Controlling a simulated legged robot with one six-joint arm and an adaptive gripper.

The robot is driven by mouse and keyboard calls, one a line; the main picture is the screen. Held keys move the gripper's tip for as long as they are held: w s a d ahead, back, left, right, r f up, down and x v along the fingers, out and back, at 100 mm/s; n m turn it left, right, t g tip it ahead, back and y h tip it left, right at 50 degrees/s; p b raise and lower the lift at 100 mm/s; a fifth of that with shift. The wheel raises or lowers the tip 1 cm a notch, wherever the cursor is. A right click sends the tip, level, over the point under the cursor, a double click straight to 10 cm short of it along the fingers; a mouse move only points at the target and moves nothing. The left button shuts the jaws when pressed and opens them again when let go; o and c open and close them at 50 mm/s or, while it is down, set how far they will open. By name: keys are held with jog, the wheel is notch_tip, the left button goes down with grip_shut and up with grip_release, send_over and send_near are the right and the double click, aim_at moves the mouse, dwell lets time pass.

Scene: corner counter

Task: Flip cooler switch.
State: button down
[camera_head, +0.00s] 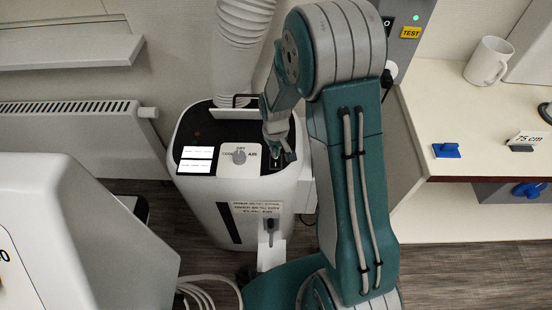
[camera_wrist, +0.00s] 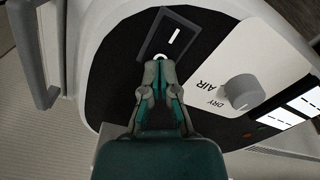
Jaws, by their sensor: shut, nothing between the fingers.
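The cooler (camera_head: 235,190) is a white rounded portable unit with a dark top panel, standing on the floor left of my arm. Its switch (camera_wrist: 173,36) is a dark rocker in a dark rectangular frame, with a white line mark and part of a white ring showing. In the head view the switch (camera_head: 276,162) is small and near the panel's right end. My gripper (camera_wrist: 160,68) is shut and empty, its tips at the ring end of the switch. In the head view my gripper (camera_head: 287,156) is over the panel. I cannot tell whether the tips touch the switch.
A grey knob (camera_wrist: 243,92) sits on a white label plate beside the switch, with lit displays (camera_wrist: 303,108) beyond it. A grey handle (camera_wrist: 33,60) stands at the cooler's edge. A white hose (camera_head: 240,45) rises behind. A counter (camera_head: 460,110) with a mug (camera_head: 488,62) is at right.

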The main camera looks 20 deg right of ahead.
jog(key=shift+f, duration=0.3)
jog(key=shift+r, duration=3.55)
jog(key=shift+r, duration=0.25)
notch_tip(320, 180, up, 9)
jog(key=t, duration=0.2)
send_over(279, 168)
jog(key=s+r+m, duration=0.1)
jog(key=s+r, duration=0.4)
jog(key=r, duration=0.1)
jog(key=s+r+t, duration=0.1)
jog(key=s+r, duration=0.2)
jog(key=s, duration=0.3)
jog(key=s+r+m+t, duration=0.1)
jog(key=s+r+t, duration=0.1)
jog(key=s, duration=0.4)
jog(key=shift+r+t, duration=0.3)
jog(key=shift+r, duration=0.55)
